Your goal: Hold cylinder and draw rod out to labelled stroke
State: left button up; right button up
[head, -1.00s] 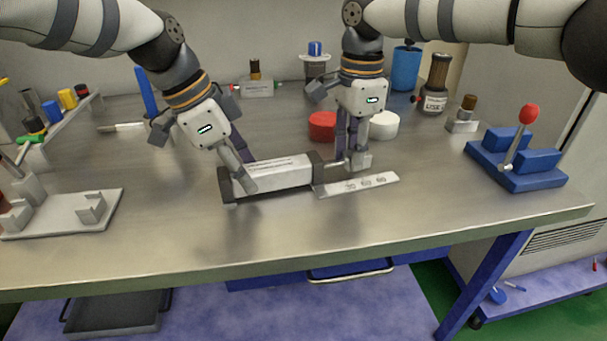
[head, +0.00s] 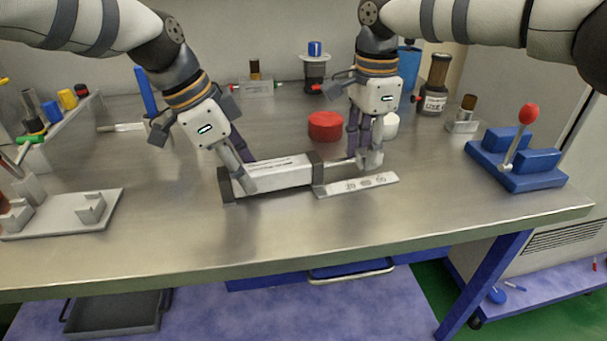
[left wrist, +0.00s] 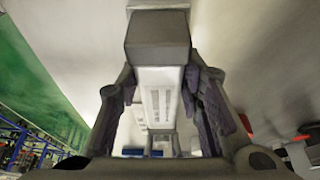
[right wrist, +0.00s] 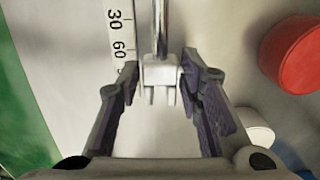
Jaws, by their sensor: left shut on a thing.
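The cylinder (head: 285,178), a pale body with dark end caps, lies on the table. It also shows between the fingers in the left wrist view (left wrist: 158,100). My left gripper (head: 246,174) is shut across its left part. The metal rod (right wrist: 160,28) sticks out of the cylinder's right end and carries a pale forked end piece (right wrist: 162,75). A white scale strip (head: 357,184) lies beside the rod; 30 and 60 are readable in the right wrist view, with the fork near 60.
A red round lid (head: 325,126) and a white one (head: 391,124) stand behind the right gripper. A blue lever fixture (head: 518,162) is at the right, a grey bracket plate (head: 65,213) at the left. The table's front strip is clear.

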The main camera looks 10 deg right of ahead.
jog(key=shift+o, duration=0.3)
jog(key=shift+r, duration=3)
jog(key=shift+a+r, duration=0.1)
pick_arm(q)
jog(key=o, duration=1.2)
pick_arm(e)
notch_tip(320, 180, up, 7)
jog(key=shift+r, duration=0.15)
pick_arm(q)
jog(key=shift+o, duration=0.2)
